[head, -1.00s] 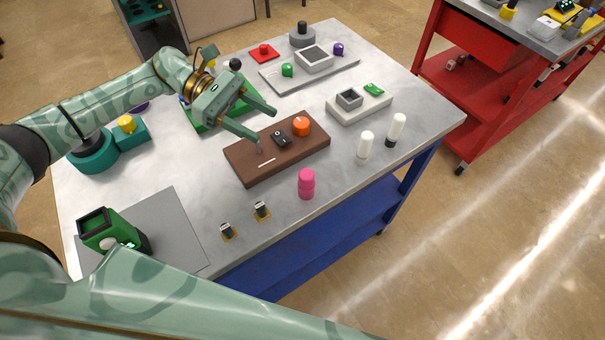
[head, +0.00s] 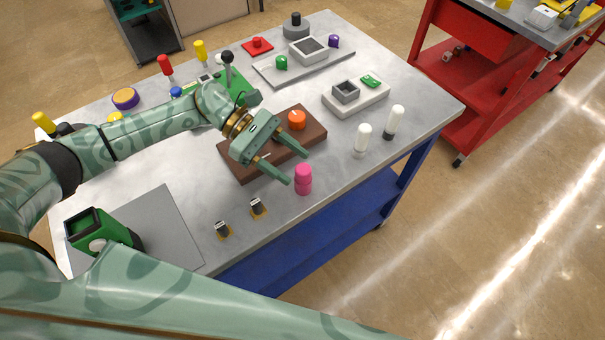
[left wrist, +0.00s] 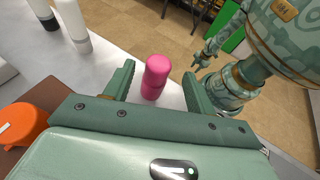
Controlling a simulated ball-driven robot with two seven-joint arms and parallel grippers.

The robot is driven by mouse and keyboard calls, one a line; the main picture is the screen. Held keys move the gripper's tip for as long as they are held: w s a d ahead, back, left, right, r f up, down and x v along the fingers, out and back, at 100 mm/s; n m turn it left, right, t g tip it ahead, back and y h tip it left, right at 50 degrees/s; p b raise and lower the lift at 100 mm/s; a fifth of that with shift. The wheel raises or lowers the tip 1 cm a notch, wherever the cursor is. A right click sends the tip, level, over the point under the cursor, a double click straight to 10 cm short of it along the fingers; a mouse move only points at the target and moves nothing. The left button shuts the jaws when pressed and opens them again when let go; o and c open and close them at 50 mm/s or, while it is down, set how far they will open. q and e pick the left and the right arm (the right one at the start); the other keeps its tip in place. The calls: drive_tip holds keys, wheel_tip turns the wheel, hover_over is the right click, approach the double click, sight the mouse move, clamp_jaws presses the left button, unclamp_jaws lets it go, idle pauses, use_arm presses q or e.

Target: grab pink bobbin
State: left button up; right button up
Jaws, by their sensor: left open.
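The pink bobbin (head: 303,180) stands upright near the front edge of the metal table. My left gripper (head: 289,168) is open and empty, just to the left of the bobbin and above the brown block in the head view. In the left wrist view the bobbin (left wrist: 155,77) shows ahead, in the gap between the two open fingers (left wrist: 157,85), and no finger is seen to touch it. My right gripper cannot be made out in the head view; a green patterned arm of mine crosses the bottom.
The brown block (head: 238,170) with an orange knob (head: 297,120) lies under my left gripper. Two white-topped pegs (head: 362,140) stand to the right of the bobbin. Two small black-and-yellow parts (head: 256,207) stand to its left. The table's front edge is close.

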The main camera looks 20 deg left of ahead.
sight(303, 168)
use_arm(q)
drive_tip(key=x, duration=0.3)
drive_tip(key=shift+w+d+r, duration=0.1)
drive_tip(key=shift+w+r, duration=0.05)
drive_tip(key=shift+r, duration=0.1)
drive_tip(key=shift+d+f+p, duration=0.25)
drive_tip(key=shift+d+p, duration=0.05)
drive_tip(key=c, duration=1.1)
drive_tip(key=shift+o, duration=0.2)
